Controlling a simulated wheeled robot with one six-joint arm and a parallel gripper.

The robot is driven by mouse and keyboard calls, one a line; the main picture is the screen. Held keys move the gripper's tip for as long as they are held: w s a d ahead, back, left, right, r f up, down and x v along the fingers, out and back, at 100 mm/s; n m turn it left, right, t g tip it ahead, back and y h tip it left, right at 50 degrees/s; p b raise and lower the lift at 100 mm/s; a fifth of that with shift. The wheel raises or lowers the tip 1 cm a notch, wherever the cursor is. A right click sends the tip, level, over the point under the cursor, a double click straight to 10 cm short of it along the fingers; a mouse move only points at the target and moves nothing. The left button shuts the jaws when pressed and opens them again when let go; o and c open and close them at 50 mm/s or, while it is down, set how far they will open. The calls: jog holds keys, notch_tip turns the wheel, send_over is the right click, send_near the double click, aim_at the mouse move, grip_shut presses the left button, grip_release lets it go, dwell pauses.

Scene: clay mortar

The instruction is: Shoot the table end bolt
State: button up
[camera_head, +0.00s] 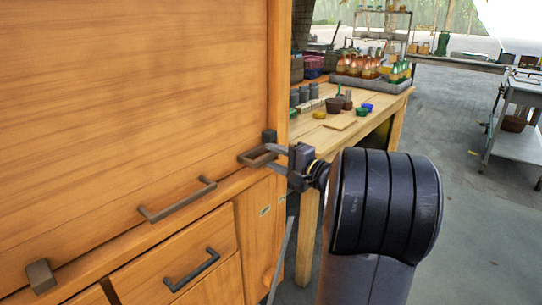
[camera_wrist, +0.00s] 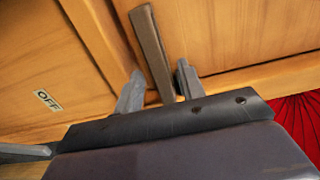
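In the wrist view a brown bar (camera_wrist: 151,45), which looks like this bolt, stands out from the wood between the two fingers of my gripper (camera_wrist: 160,82). A narrow gap seems to show on each side of the bar. Whether either finger touches it I cannot tell. A similar brown block (camera_head: 40,276) is at the ledge's left end.
The cabinet's large wooden panel (camera_head: 130,90) has a bar handle (camera_head: 178,200); a drawer handle (camera_head: 191,270) is below. An OFF label (camera_wrist: 47,100) is beside the fingers. A wooden table (camera_head: 340,131) with pots and bottles stands behind. Open floor lies to the right.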

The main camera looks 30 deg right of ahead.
aim_at(266, 160)
jog(key=p+v, duration=0.1)
jog(key=v, duration=0.8)
jog(key=shift+w, duration=0.1)
jog(key=b+x, duration=0.1)
jog(key=x, duration=0.9)
jog(key=shift+w+a, duration=0.2)
jog(key=shift+a, duration=0.4)
jog(key=shift+s+a, duration=0.3)
jog(key=shift+a, duration=0.4)
jog(key=shift+d, duration=0.15)
